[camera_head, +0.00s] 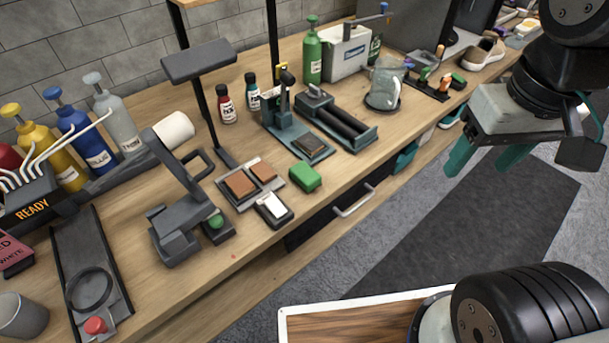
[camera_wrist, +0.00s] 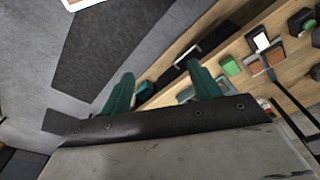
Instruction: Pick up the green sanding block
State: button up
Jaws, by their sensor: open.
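The green sanding block (camera_head: 305,177) lies on the wooden workbench, near its front edge, right of a grey tray with brown pads. It also shows small in the wrist view (camera_wrist: 230,66), at the upper right. My gripper (camera_head: 482,160) is at the right of the head view, out over the floor in front of the bench and well apart from the block. Its two teal fingers are spread with nothing between them, as the wrist view also shows (camera_wrist: 160,76).
Beside the block are the brown-pad tray (camera_head: 243,203), a white pad in a dark holder (camera_head: 273,208) and a dark roller unit (camera_head: 341,124). A tall black lamp-like stand (camera_head: 207,110) rises behind. The floor mat (camera_head: 470,225) before the bench is clear.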

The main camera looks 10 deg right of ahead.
jog(key=shift+o, duration=0.5)
jog(key=shift+a, duration=0.1)
jog(key=n+g, duration=0.3)
jog(key=n, duration=0.3)
send_over(305, 171)
jog(key=s+d, duration=0.2)
jog(key=s, duration=0.1)
jog(key=shift+h, duration=0.3)
notch_tip(305, 171, down, 15)
jog(key=shift+s+a+r, duration=0.1)
jog(key=shift+a+r, duration=0.05)
jog(key=shift+n+t, duration=0.4)
jog(key=shift+t, duration=0.3)
jog(key=w+a, duration=0.2)
jog(key=w, duration=0.1)
jog(key=shift+w, duration=0.25)
jog(key=f, duration=0.7)
jog(key=shift+s+d+f, duration=0.15)
jog(key=shift+s+f, duration=0.05)
jog(key=shift+f, duration=0.15)
jog(key=shift+c, duration=0.3)
jog(key=c, duration=1.1)
